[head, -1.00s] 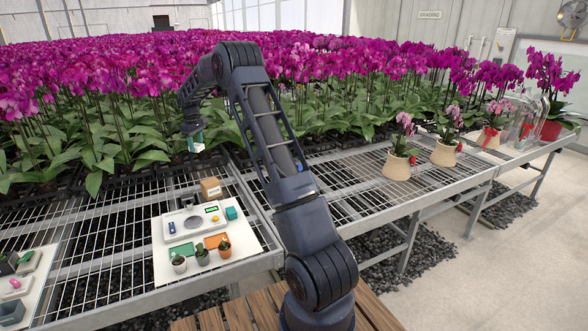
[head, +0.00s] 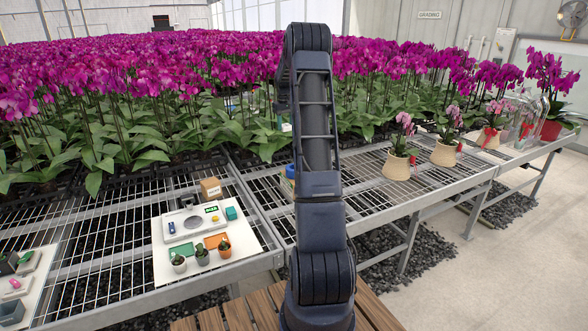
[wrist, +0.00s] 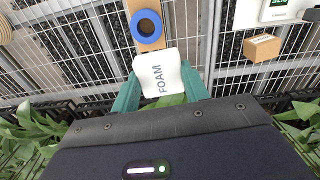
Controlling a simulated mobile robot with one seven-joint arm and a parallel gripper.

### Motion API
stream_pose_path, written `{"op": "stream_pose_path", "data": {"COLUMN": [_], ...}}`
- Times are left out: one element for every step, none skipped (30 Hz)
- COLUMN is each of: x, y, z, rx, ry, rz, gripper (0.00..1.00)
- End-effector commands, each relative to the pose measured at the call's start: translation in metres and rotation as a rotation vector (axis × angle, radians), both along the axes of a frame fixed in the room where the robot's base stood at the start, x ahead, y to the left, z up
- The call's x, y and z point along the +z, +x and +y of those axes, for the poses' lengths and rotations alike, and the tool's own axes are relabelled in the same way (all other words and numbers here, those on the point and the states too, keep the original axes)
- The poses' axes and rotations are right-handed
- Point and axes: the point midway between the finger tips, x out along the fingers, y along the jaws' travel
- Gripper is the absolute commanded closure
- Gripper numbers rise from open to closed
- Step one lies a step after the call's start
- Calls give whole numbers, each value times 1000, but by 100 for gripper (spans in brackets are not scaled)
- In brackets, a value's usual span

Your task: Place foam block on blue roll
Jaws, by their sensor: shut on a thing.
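The white foam block (wrist: 157,73), marked FOAM, is held between the teal fingers of my gripper (wrist: 160,88) in the wrist view. The blue roll (wrist: 146,26) is a ring just beyond the block in that view, lying on a tan board (wrist: 149,45). The block appears apart from the roll, at a height I cannot tell.
A small cardboard box (wrist: 261,47) and a scale (wrist: 288,10) lie to the right in the wrist view. In the head view a white board (head: 230,262) bears the scale and small potted plants. Dense orchids stand behind the wire bench.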

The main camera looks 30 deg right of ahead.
Motion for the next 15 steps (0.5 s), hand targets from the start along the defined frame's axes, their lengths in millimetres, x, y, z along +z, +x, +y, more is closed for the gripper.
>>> {"op": "stream_pose_path", "data": {"x": [2, 2, 3, 3, 4, 3, 1, -1, -6, -10, -15, -23, -30, -37, -46], "y": [-6, -8, -12, -13, -15, -17, -18, -18, -19, -19, -19, -19, -19, -19, -19], "z": [-12, -17, -23, -26, -29, -32, -33, -34, -35, -35, -35, -35, -35, -35, -35], "rx": [-21, -31, -43, -49, -54, -60, -63, -66, -67, -68, -68, -68, -68, -68, -68], "ry": [0, 0, 0, 0, 1, 1, 1, 1, 2, 2, 2, 2, 3, 2, 3], "rz": [0, 0, 0, 0, 0, 1, 1, 2, 3, 4, 3, 4, 4, 4, 5], "gripper": [76, 76, 76, 76, 76, 76, 76, 76, 76, 76, 76, 76, 76, 76, 76]}}
